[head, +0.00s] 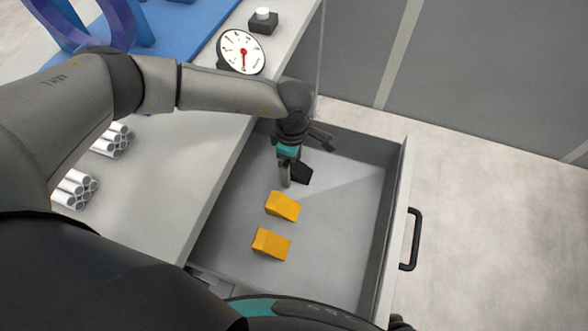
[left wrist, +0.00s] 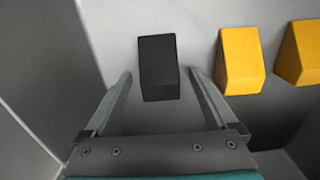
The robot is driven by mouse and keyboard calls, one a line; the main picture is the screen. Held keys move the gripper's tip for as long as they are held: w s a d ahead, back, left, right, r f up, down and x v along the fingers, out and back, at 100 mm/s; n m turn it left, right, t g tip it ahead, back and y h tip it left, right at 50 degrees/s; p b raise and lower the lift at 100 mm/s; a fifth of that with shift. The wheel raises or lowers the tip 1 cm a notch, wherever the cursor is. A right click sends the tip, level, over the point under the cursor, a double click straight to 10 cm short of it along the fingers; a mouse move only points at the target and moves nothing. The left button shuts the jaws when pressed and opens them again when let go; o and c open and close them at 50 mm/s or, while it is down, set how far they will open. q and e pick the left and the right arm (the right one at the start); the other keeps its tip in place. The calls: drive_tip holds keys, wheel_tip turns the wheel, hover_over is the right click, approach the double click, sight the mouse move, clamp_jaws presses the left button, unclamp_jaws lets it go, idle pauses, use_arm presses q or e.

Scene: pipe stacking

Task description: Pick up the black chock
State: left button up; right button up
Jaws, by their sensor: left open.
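The black chock (head: 302,174) lies on the floor of the open drawer (head: 350,225), toward its back end, partly hidden by my left gripper in the head view. My left gripper (head: 306,162) is open and points down into the drawer at the chock. In the left wrist view the black chock (left wrist: 158,66) shows between the tips of the two fingers of my left gripper (left wrist: 160,76), with a gap on each side. The fingers are not closed on it. My right gripper is not in view.
Two yellow chocks (head: 283,206) (head: 272,244) lie in the drawer nearer the front of the picture. Drawer walls (head: 380,230) stand around them. White pipes (head: 74,189), a dial gauge (head: 241,52) and a black box with a white knob (head: 263,21) are on the table.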

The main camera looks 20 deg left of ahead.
use_arm(q)
drive_tip(key=shift+f, duration=0.2)
clamp_jaws()
idle(0.7)
